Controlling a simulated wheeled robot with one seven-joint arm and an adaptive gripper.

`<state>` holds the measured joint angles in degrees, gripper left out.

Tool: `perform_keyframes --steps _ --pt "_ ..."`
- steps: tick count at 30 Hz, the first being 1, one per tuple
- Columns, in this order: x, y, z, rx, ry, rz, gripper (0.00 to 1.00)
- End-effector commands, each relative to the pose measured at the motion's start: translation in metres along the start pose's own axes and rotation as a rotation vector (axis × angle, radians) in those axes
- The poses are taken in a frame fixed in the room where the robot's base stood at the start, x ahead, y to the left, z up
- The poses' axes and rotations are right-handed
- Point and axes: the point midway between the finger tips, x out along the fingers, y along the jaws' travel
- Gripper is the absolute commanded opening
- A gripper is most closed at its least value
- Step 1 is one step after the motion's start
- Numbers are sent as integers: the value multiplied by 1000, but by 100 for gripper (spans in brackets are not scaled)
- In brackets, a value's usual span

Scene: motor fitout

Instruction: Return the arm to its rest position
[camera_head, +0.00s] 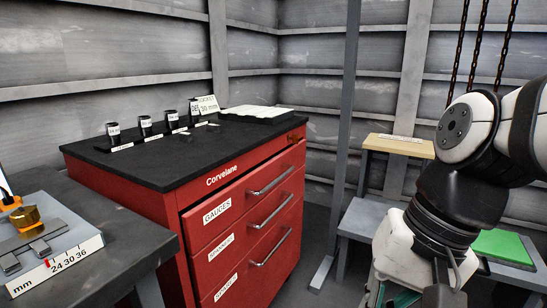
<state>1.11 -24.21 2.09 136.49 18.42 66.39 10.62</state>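My arm comes in from the right side, with a white and black joint in front of the wall. Its lower end and my gripper (415,292) hang at the bottom right. The fingertips are cut off by the picture's bottom edge, so I cannot see whether it is open or shut. No held object can be made out. The gripper is to the right of the red cabinet (225,222) and apart from it.
The cabinet's black top (165,165) bears several dark cylinders and a white tray (257,112). A grey bench (115,245) with a measuring block (60,262) stands left. Behind my arm are a grey post (345,130), a wooden-topped stand (398,145) and a green pad (503,245). Chains hang upper right.

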Motion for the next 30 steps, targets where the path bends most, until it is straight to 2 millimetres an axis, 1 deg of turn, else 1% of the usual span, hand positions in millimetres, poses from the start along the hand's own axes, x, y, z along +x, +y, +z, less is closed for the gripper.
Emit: perform_keyframes --steps 1,3,6,15,18,25,29,30 --pt "-4 14 15 -49 15 34 0" --pt "-7 31 32 -107 23 81 0" --pt "-9 52 50 -171 30 139 0" --pt "-10 105 91 -309 44 281 0" --pt "-29 97 87 -308 57 275 0" --pt "-62 86 83 -311 100 268 0" --pt "-90 78 82 -315 133 264 0" --pt "-99 75 82 -316 145 262 0"
